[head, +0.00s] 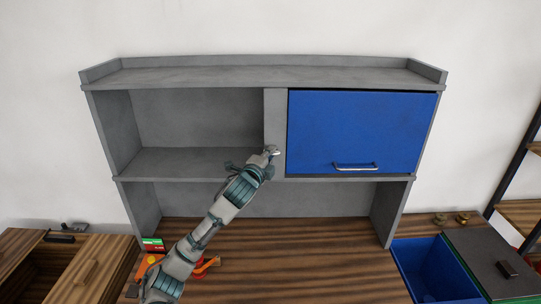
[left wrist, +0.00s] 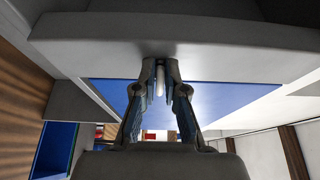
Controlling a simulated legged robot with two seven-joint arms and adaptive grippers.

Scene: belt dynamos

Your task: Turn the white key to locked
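The white key (left wrist: 160,80) shows in the left wrist view as a small pale bar between my fingertips. In the head view the white key (head: 274,151) is a small pale bit at the grey upright post of the cabinet, left of the blue door. My left gripper (head: 268,155) is at this post, its fingers close on either side of the key; the left wrist view shows the gripper (left wrist: 160,68) shut on it. The key's turn angle is hard to tell. The blue door (head: 350,125) is shut. My right gripper is not in view.
The grey cabinet has an open, empty compartment (head: 200,118) at the left. A metal handle (head: 355,166) sits low on the blue door. The wooden worktop (head: 290,255) is clear at centre; orange items (head: 205,268) lie at its left. A blue bin (head: 435,268) stands right.

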